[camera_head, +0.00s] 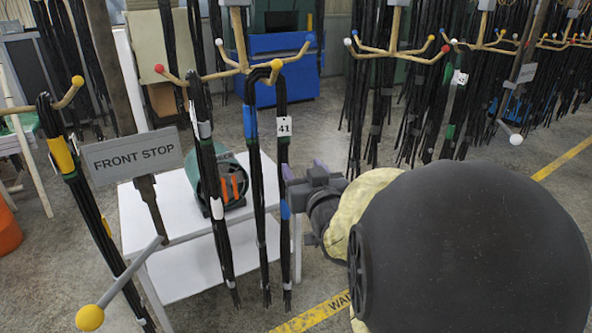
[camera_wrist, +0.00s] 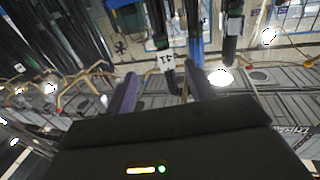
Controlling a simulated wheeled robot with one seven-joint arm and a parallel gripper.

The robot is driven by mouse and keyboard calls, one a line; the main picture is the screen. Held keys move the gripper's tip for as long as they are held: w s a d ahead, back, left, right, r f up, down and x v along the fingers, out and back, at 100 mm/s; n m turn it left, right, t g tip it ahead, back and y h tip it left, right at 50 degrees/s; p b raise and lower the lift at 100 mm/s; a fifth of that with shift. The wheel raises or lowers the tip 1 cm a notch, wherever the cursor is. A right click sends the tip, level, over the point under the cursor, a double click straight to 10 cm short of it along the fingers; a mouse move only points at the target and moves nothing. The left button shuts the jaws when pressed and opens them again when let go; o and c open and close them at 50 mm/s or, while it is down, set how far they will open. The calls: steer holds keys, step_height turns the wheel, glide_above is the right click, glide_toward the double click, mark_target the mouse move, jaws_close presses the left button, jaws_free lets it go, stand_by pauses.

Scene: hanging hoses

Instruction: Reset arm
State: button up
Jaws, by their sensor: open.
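My gripper (camera_head: 307,181) is at the centre right of the head view, just right of the hanging black hoses tagged 41 (camera_head: 284,151). Its purple fingers are apart with nothing held between them. In the wrist view my gripper (camera_wrist: 158,88) shows its two purple fingers spread, with the white 41 tag (camera_wrist: 166,61) beyond them in the picture. The hose bundle hangs from a wooden hook rack (camera_head: 243,62) with coloured ball ends. My dark arm hides the lower right of the head view.
A white table (camera_head: 180,205) holding a green and orange item (camera_head: 229,184) stands behind the hoses. A FRONT STOP sign (camera_head: 133,155) is at left. More hose racks (camera_head: 405,50) hang at the back. Open floor (camera_head: 420,150) shows behind my arm.

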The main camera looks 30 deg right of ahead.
stand_by(0.3)
steer(key=s+a+f+g+y, duration=0.1)
steer(key=a+f+g, duration=0.2)
steer(key=f, duration=0.3)
steer(key=s+a+f+n+g+y, duration=0.1)
steer(key=s+a+f+g, duration=0.1)
steer(key=a+f+g, duration=0.3)
steer(key=s+a+f+g+y, duration=0.1)
steer(key=a+f+g, duration=0.1)
steer(key=f, duration=0.5)
steer(key=s+a+f+n+g, duration=0.1)
steer(key=s+a+f+g, duration=0.4)
steer(key=s, duration=0.2)
steer(key=shift+s+y, duration=0.3)
steer(key=shift+y, duration=0.1)
stand_by(1.0)
